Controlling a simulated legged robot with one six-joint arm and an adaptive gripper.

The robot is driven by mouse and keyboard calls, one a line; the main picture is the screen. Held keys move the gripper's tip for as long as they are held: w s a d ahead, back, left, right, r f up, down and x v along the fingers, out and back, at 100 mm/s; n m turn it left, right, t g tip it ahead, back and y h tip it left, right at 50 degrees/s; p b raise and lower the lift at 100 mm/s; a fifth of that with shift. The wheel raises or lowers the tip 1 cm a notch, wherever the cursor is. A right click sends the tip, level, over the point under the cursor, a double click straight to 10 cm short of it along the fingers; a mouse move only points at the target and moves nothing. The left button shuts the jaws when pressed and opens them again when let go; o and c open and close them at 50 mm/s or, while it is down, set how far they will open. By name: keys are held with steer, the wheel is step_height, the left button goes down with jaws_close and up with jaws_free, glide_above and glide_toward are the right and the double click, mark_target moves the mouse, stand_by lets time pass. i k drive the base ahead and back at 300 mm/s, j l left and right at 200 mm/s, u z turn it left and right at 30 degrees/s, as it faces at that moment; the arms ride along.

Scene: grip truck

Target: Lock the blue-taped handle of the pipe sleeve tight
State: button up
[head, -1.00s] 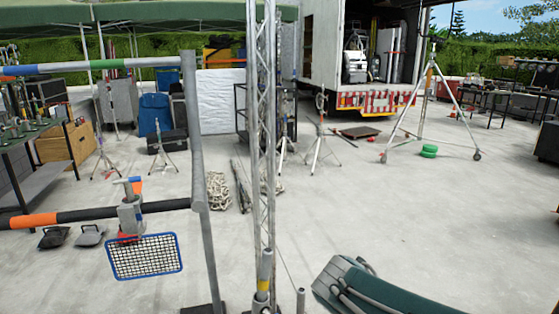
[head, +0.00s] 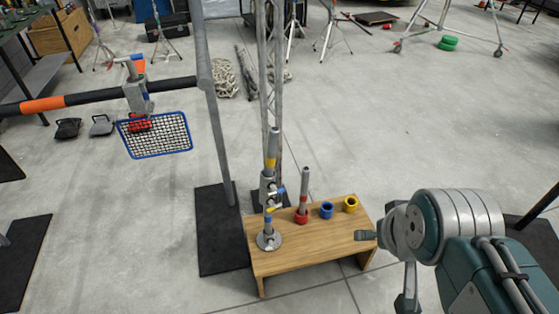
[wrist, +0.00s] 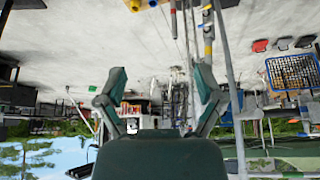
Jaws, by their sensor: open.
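The metal pipe sleeve (head: 267,187) is fitted on an upright pipe on the low wooden bench (head: 340,248), with small handles on its side. One handle (head: 281,190) looks blue-taped, but it is too small to tell its exact angle. A yellow handle (head: 273,210) sits just below. A yellow-banded pipe (head: 271,150) rises above the sleeve, and it also shows in the wrist view (wrist: 208,35). My gripper (wrist: 160,90) is open and empty in the wrist view, fingers spread apart. In the head view my arm is right of the bench, apart from the sleeve.
A red-based post (head: 303,195), a blue ring (head: 327,210) and a yellow ring (head: 350,204) stand on the bench. A lattice truss (head: 275,90) rises behind it. At left, a blue-framed mesh basket (head: 155,135) hangs from a horizontal bar (head: 75,101). Open concrete floor lies behind right.

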mark_target(275, 191)
steer(key=i+j, duration=0.3)
steer(key=j, duration=0.15)
steer(key=i+j, duration=0.3)
steer(key=j, duration=0.15)
steer(key=z, duration=0.05)
